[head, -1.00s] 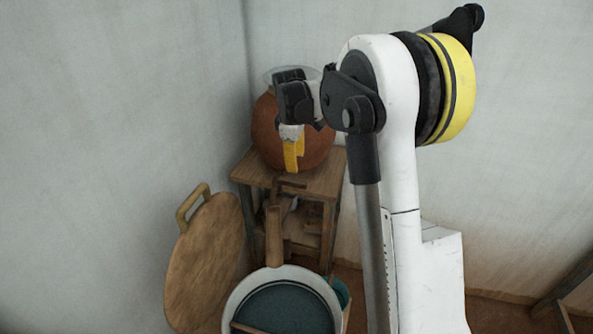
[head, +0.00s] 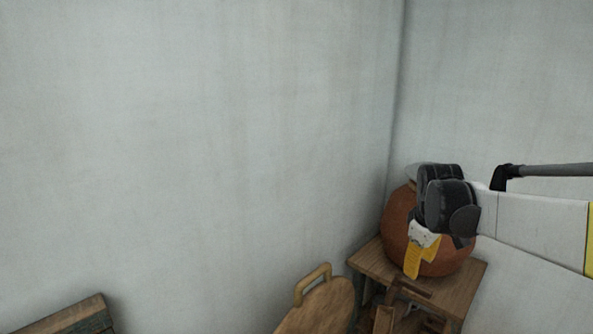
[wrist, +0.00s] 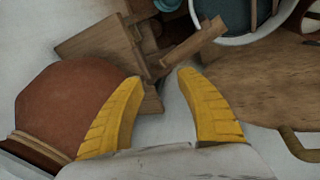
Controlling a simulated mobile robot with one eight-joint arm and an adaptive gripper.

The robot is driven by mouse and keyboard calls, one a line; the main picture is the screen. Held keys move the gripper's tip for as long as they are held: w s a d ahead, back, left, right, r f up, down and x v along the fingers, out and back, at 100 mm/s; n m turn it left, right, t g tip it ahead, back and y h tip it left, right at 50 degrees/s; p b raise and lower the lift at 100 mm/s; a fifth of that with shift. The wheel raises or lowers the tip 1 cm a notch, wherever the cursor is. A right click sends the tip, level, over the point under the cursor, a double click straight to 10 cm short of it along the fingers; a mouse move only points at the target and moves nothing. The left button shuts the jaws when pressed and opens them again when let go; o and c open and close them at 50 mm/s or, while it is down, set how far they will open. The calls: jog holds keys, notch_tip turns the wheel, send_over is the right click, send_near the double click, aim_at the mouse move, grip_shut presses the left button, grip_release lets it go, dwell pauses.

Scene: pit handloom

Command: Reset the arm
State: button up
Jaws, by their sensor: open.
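My gripper (wrist: 155,95) has two yellow fingers, spread apart with nothing between them in the wrist view. In the head view my gripper (head: 420,262) hangs from the end of my arm at the right. It appears in front of a round reddish-brown clay pot (head: 455,262) and covers part of it. The pot also shows at the left of the wrist view (wrist: 70,105). I cannot tell whether the fingers touch the pot.
The pot stands on a small wooden table (head: 455,295) in the wall corner. A round wooden board with a handle (head: 322,308) leans beside it. A wooden box-like piece (head: 75,320) shows at lower left. A pale-rimmed basin (wrist: 262,38) lies at upper right of the wrist view.

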jog(key=s+a+f+m+t+b, duration=0.1)
jog(key=s+a, duration=0.3)
jog(key=s, duration=0.4)
jog(key=s+a+f+m+t+y+b, duration=0.1)
jog(key=s+a+f+m+t+b, duration=0.1)
jog(key=s, duration=0.6)
jog(key=s+a+f+m+t+b, duration=0.1)
jog(key=s+a+f+m, duration=0.2)
jog(key=s+a, duration=0.3)
jog(key=shift+s+a+m+b, duration=0.2)
jog(key=shift+s+m+b, duration=0.3)
jog(key=shift+s, duration=0.55)
